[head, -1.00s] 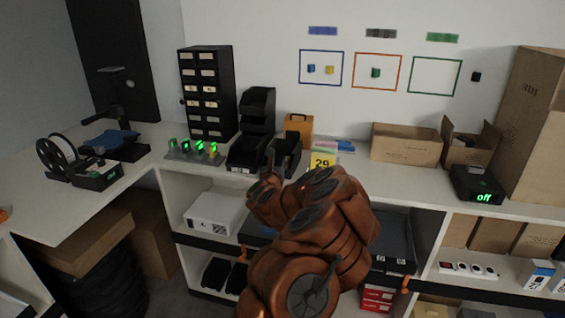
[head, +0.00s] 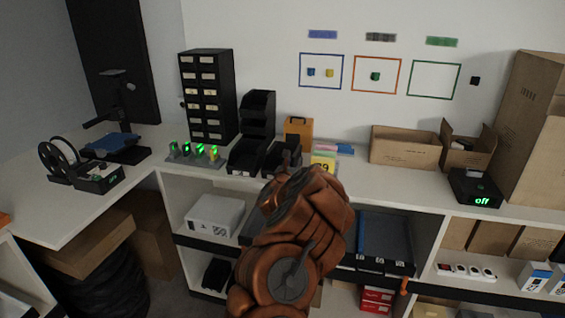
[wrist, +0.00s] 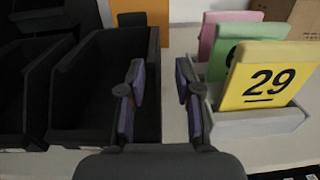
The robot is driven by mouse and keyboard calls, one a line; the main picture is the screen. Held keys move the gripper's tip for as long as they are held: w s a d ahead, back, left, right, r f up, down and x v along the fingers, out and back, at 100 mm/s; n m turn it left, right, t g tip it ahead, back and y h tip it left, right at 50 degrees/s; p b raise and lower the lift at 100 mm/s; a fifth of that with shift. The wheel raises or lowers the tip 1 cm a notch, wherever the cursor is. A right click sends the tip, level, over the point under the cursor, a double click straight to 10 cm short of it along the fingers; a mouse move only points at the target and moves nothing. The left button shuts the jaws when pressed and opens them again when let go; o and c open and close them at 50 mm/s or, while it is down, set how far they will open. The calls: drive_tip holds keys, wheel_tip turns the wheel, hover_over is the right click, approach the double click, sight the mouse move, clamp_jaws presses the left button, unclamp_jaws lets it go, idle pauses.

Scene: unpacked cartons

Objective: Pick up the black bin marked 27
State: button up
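Black open-front bins stand in a row on the counter. The nearest one to my gripper is a black bin (wrist: 95,85), also in the head view (head: 279,158); no number is readable on it, so I cannot tell whether it is marked 27. My gripper (wrist: 160,100) is open and empty. Its left finger overlaps the bin's right side and its right finger is beside a white card holder (wrist: 250,122); contact cannot be told. In the head view my arm hides the fingertips.
A yellow card marked 29 (wrist: 268,77) stands in the holder, with green and pink cards behind. More black bins (head: 247,154) stand left, before a drawer cabinet (head: 208,95). An orange box (head: 298,128) is behind. Counter is clear right of the cards, before an open carton (head: 405,148).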

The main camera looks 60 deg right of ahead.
sight(295, 155)
drive_tip(key=shift+p+x, duration=0.55)
drive_tip(key=shift+x, duration=1.1)
drive_tip(key=shift+w, duration=0.1)
clamp_jaws()
